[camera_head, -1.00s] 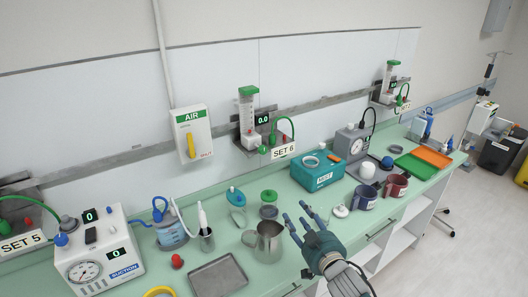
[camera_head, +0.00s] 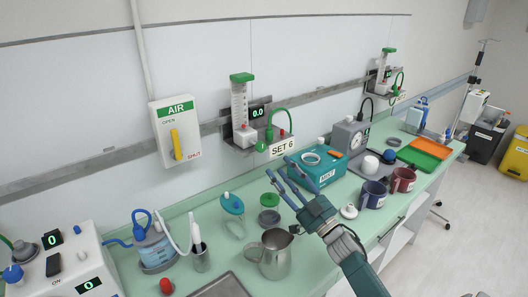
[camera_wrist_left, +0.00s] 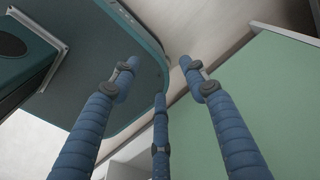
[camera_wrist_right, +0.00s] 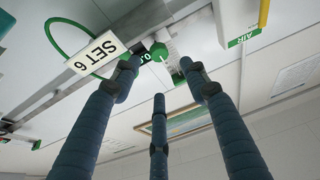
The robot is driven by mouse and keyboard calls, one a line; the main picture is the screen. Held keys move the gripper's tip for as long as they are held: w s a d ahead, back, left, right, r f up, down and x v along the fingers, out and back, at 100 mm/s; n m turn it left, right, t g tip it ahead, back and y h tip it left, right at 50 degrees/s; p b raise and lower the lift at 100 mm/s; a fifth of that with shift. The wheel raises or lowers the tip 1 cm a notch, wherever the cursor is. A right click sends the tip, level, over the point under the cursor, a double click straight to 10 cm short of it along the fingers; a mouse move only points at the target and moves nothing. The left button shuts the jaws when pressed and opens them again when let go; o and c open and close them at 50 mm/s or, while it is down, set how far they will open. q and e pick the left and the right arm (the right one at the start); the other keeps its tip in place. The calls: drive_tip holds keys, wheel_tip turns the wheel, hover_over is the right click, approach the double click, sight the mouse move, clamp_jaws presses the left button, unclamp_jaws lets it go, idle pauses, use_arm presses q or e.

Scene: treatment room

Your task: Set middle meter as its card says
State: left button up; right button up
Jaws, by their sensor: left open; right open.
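The middle meter (camera_head: 240,104) is a clear upright tube with a green cap, on a wall rail above the counter. Its display (camera_head: 258,112) reads 0.0, and its card (camera_head: 283,146) reads SET 6. A green knob (camera_head: 261,146) sits at its lower front beside a green hose. My right gripper (camera_head: 281,176) is open and empty, with fingers pointing up toward the meter from below right, apart from it. The card also shows upside down in the right wrist view (camera_wrist_right: 92,50). My left gripper (camera_wrist_left: 160,84) is open and empty, seen only in the left wrist view.
A steel jug (camera_head: 275,258), a green-lidded jar (camera_head: 269,212) and a teal MIST box (camera_head: 318,170) stand below the meter. An AIR panel (camera_head: 176,132) with a yellow lever is to its left. Another meter (camera_head: 384,72) is farther right. Two mugs stand near the right counter edge.

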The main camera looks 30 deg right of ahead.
sight(263, 148)
drive_tip(key=p+x, duration=0.2)
drive_tip(key=x, duration=0.5)
drive_tip(key=shift+w+r, duration=0.1)
drive_tip(key=shift+w, duration=0.25)
drive_tip(key=shift+w+r, duration=0.15)
drive_tip(key=shift+w, duration=0.35)
use_arm(q)
drive_tip(key=w+r, duration=0.1)
drive_tip(key=r, duration=0.1)
drive_tip(key=shift+w+d+r, duration=0.1)
drive_tip(key=shift+w+r, duration=0.3)
drive_tip(key=shift+s, duration=0.1)
use_arm(e)
drive_tip(key=shift+c, duration=1.2)
use_arm(q)
drive_tip(key=shift+s, duration=0.35)
use_arm(e)
drive_tip(key=c, duration=0.8)
